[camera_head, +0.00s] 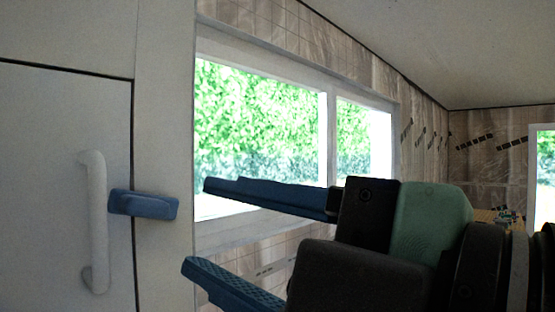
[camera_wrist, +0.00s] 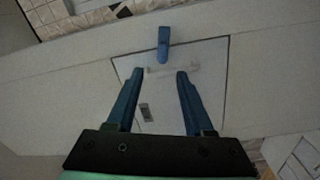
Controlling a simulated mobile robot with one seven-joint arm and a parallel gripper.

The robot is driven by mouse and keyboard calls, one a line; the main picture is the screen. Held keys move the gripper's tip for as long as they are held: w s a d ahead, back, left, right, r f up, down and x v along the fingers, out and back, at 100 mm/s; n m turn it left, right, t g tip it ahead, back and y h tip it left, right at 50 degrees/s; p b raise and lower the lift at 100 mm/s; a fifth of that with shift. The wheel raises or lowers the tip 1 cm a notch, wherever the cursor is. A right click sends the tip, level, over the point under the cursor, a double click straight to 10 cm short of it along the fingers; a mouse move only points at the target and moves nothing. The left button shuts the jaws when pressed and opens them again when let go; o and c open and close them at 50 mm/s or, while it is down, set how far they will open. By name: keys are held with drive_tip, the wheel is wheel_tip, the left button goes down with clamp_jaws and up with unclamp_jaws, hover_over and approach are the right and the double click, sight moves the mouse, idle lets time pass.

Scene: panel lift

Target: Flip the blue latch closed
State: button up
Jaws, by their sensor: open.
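The blue latch (camera_head: 143,204) is a short rounded bar on the white frame at the left of the head view. It lies roughly level and reaches across the seam onto the edge of the white door panel (camera_head: 50,160). In the wrist view the latch (camera_wrist: 163,44) stands at the panel's edge, beyond the fingertips. My gripper (camera_head: 195,226) is to the right of the latch in the head view, its two blue fingers apart with nothing between them. It also shows open in the wrist view (camera_wrist: 159,72). The fingers appear clear of the latch.
A white vertical handle (camera_head: 97,222) is fixed to the panel just left of the latch. A window (camera_head: 260,130) is behind my gripper, in a wood-patterned tiled wall (camera_head: 425,130). The space between the fingertips and the latch looks free.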

sight(146, 209)
drive_tip(key=shift+n+g, duration=0.3)
drive_tip(key=p+x, duration=0.3)
drive_tip(key=x, duration=0.9)
drive_tip(key=shift+w+a, duration=0.1)
drive_tip(key=shift+a, duration=0.1)
clamp_jaws()
